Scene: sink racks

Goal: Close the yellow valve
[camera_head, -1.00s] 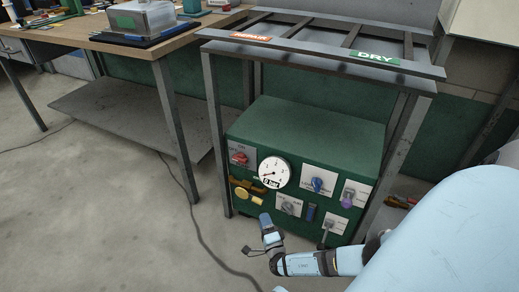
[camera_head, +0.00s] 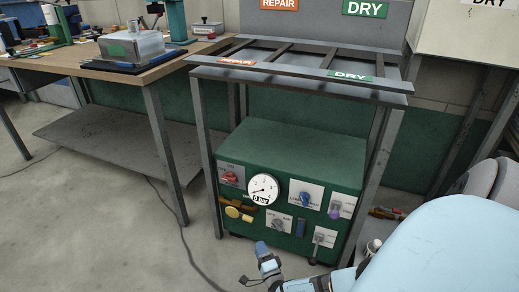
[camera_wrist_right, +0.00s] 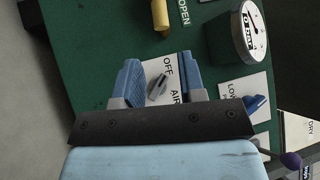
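My right gripper (camera_head: 262,248) is low in front of the box, below and right of the valve in the head view. In the wrist view my right gripper (camera_wrist_right: 159,80) has its two blue fingers spread and nothing held. A grey AIR switch (camera_wrist_right: 156,86) shows between them, beyond the fingers. My left gripper is not in view.
The green box (camera_head: 300,140) stands under a metal rack (camera_head: 300,75). Its front also carries a white gauge (camera_head: 263,188), a red knob (camera_head: 230,177), a blue knob (camera_head: 304,199) and a purple knob (camera_head: 335,211). A cable (camera_head: 182,228) lies on open floor at left.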

